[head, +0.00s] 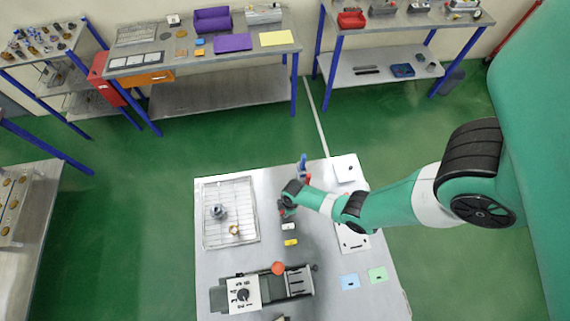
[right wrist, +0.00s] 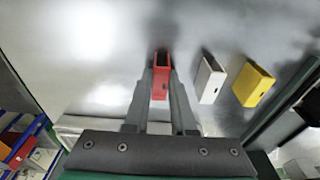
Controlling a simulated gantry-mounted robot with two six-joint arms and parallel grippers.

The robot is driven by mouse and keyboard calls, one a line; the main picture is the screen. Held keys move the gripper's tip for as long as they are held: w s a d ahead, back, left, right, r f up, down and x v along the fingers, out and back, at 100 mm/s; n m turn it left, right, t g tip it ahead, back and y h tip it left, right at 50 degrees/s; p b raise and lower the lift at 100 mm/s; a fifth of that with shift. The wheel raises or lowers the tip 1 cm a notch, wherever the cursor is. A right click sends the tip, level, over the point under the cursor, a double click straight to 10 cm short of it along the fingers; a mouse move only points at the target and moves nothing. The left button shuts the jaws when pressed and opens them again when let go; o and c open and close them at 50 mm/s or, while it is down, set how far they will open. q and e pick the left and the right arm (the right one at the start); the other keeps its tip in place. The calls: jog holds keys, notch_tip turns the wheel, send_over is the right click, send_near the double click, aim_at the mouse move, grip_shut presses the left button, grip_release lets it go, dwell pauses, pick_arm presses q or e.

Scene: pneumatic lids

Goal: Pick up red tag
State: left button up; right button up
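The red tag (right wrist: 161,76) stands between the fingertips of my right gripper (right wrist: 161,84) in the right wrist view, one finger close along each side. I cannot tell whether the fingers press on it or whether a small gap remains. In the head view my right gripper (head: 288,206) is low over the middle of the table, and the tag is mostly hidden there. A white tag (right wrist: 210,79) and a yellow tag (right wrist: 253,84) stand beside it in a row. My left gripper is not in view.
The grey table (head: 215,268) carries a wire tray (head: 230,190) with small parts at left and a black and white device (head: 262,290) with an orange knob at front. Blue (head: 349,282) and green (head: 377,275) cards lie at right. Shelves stand along the back wall.

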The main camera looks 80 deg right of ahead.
grip_shut()
jog(key=shift+r, duration=0.1)
